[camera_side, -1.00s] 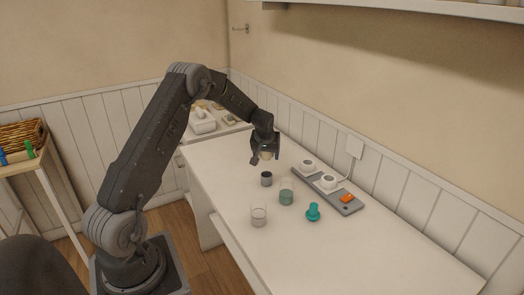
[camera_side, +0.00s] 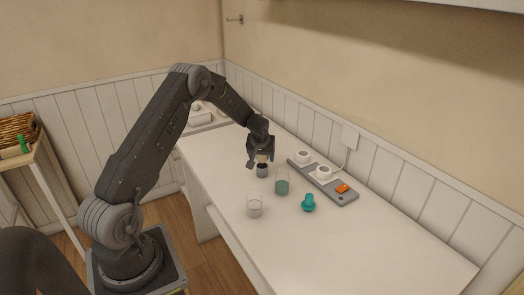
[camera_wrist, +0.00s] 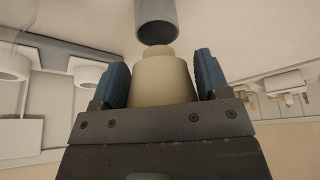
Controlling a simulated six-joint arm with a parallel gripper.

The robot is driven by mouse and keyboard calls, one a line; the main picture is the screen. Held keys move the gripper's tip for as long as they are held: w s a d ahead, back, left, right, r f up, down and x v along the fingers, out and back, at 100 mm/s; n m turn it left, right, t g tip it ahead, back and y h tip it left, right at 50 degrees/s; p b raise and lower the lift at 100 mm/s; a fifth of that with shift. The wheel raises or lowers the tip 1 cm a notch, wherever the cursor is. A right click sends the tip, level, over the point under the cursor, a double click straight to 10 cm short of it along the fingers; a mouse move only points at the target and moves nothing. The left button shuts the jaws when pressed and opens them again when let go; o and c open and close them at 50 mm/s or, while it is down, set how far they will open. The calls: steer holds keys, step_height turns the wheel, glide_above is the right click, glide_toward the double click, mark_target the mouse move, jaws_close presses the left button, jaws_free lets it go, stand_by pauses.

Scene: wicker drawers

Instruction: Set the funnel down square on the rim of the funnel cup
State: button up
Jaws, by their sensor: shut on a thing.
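My gripper (camera_side: 261,160) is shut on a pale beige funnel (camera_wrist: 160,80). In the wrist view the funnel sits between the two blue fingertips of my gripper (camera_wrist: 162,78), with its narrow end toward the cup. The grey funnel cup (camera_side: 262,172) stands upright on the white table, directly below the gripper in the side view. In the wrist view the cup (camera_wrist: 156,14) is at the top centre, its dark mouth facing the narrow end. The funnel's tip is close to the cup's rim; I cannot tell whether they touch.
A glass with greenish contents (camera_side: 282,187) stands right of the cup, and a clear glass (camera_side: 254,208) stands nearer. A teal object (camera_side: 308,204) stands farther right. A grey strip (camera_side: 331,184) with white round pieces and an orange item lies behind. The right table area is clear.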

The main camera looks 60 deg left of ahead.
mark_target(261, 159)
steer(key=shift+f, duration=0.5)
steer(key=shift+f, duration=1.4)
stand_by(1.0)
steer(key=o, duration=1)
steer(key=shift+r, duration=0.1)
steer(key=v, duration=1.3)
steer(key=shift+d+r, duration=0.15)
steer(key=shift+r, duration=0.15)
steer(key=shift+s, duration=0.1)
